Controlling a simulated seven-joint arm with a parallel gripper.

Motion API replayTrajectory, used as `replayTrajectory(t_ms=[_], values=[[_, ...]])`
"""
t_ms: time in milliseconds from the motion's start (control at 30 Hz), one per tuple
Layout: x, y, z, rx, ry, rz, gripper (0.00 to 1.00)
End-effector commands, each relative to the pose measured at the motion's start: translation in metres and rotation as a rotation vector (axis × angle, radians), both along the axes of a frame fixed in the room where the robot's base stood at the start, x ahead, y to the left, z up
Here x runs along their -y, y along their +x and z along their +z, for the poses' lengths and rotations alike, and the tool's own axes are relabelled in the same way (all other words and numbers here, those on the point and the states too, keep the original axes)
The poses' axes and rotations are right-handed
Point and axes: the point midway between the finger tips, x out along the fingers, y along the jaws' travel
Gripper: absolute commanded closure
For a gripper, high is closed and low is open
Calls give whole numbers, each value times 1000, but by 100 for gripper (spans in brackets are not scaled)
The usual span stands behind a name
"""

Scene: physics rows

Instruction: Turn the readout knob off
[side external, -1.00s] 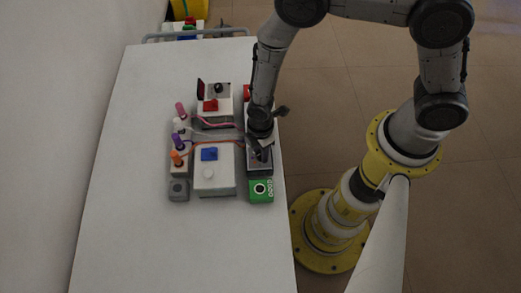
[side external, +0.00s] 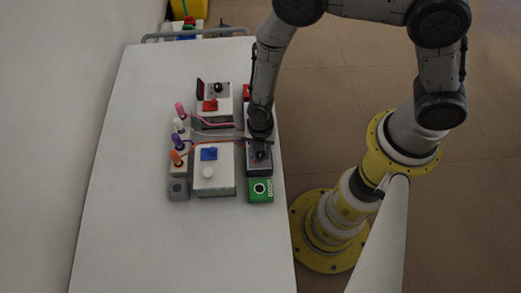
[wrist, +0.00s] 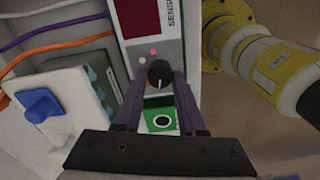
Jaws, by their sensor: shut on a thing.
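The readout box (wrist: 165,25) has a white face, a dark red screen and lettering that is partly cut off. Its black round knob (wrist: 159,73) sits below the screen, beside small pale and pink dots. My gripper (wrist: 160,78) is shut on the knob, one dark finger on each side. The knob's exact setting cannot be told. In the side view, my gripper (side external: 260,150) reaches down over the box at the table's right edge and hides much of it.
A green box (side external: 261,189) with a round black-and-white part adjoins the readout box. A white box (side external: 214,172) with a blue switch (side external: 209,154) stands to the left. Orange, purple and pink cables run across to coloured plugs. The table's front is clear.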

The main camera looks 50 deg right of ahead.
Motion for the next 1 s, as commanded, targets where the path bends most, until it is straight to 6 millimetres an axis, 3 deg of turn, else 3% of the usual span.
replayTrajectory(t_ms=[667, 700, 833, 1000], values=[[-1, 1, 1, 2, 1, 64, 100], [-1, 1, 1, 2, 1, 64, 55], [0, 0, 1, 1, 1, 63, 32], [0, 0, 0, 1, 1, 61, 31]])
